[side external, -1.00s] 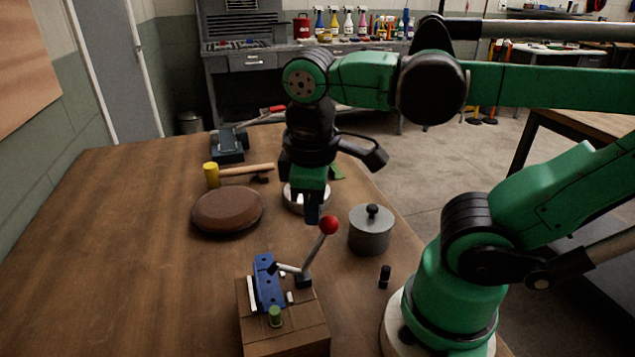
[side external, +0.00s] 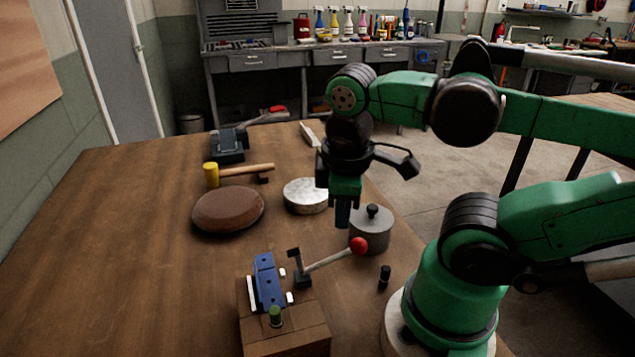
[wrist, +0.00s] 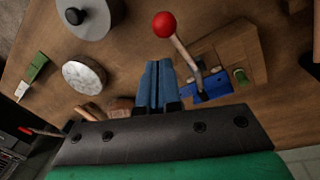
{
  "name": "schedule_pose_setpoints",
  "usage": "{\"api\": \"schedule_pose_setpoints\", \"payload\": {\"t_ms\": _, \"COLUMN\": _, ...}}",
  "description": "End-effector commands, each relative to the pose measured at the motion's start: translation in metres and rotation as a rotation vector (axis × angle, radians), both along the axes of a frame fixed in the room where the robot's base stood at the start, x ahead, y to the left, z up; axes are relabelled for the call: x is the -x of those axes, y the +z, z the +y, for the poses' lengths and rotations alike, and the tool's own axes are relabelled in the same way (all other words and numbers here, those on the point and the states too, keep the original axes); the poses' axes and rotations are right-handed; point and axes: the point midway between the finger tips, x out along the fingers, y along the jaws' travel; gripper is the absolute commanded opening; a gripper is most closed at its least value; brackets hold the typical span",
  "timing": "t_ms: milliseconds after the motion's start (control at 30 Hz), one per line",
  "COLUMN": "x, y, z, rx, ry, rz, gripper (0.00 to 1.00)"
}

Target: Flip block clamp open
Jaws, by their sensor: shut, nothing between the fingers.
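The block clamp (side external: 303,279) stands on a wooden block (side external: 285,338) beside a blue part (side external: 265,283). Its pale lever with a red ball knob (side external: 359,245) leans low to the right, and its black arm is raised off the blue part. The knob (wrist: 164,25) and the blue part (wrist: 208,88) also show in the wrist view. My gripper (side external: 343,222) is shut and empty, pointing down above and behind the knob, just left of the grey lidded pot. In the wrist view the closed blue fingers (wrist: 157,75) appear apart from the lever.
A grey lidded pot (side external: 370,231) stands close to the knob. A small black cylinder (side external: 384,277) lies to its front right. A brown disc (side external: 228,211), a pale round tin (side external: 305,196) and a yellow-headed mallet (side external: 240,171) lie behind. The table's left side is clear.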

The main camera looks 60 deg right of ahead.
Motion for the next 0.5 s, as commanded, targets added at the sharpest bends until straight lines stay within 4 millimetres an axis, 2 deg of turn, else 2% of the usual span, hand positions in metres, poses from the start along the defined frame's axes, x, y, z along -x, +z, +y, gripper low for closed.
{"api": "schedule_pose_setpoints", "payload": {"t_ms": 333, "x": 0.000, "y": 0.002, "z": 0.000, "rx": 0.000, "ry": 0.001, "rz": 0.000, "gripper": 0.00}}
{"api": "schedule_pose_setpoints", "payload": {"t_ms": 500, "x": 0.001, "y": 0.018, "z": 0.003, "rx": 0.000, "ry": 0.003, "rz": 0.000, "gripper": 0.00}}
